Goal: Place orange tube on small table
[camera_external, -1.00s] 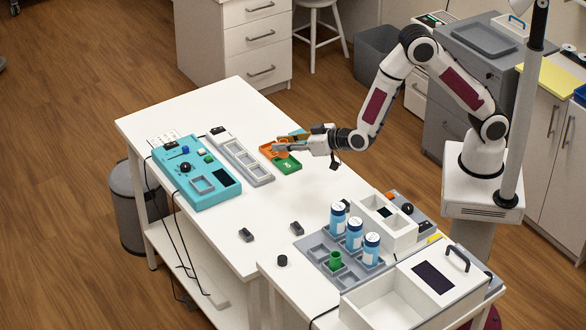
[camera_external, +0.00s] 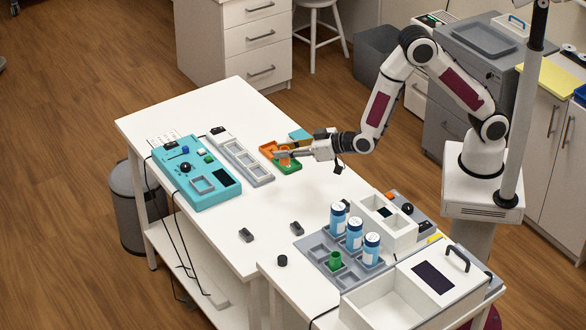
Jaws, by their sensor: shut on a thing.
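My gripper (camera_external: 283,155) is at the far right part of the white table (camera_external: 245,100), just above the orange and green trays. It appears shut on a small orange thing (camera_external: 284,161), which I take to be the orange tube; the fingers hide much of it, and its colour blends with the orange tray (camera_external: 266,148). I cannot tell whether it touches a tray. A lower white table (camera_external: 280,285) adjoins in front, at the bottom right; which one is the small table is unclear.
A green tray (camera_external: 291,168) and a blue tray (camera_external: 299,135) lie beside the orange one. A teal panel (camera_external: 205,195) and grey rack (camera_external: 262,178) stand left. Blue bottles (camera_external: 354,234) and a green tube (camera_external: 336,260) stand in a grey holder.

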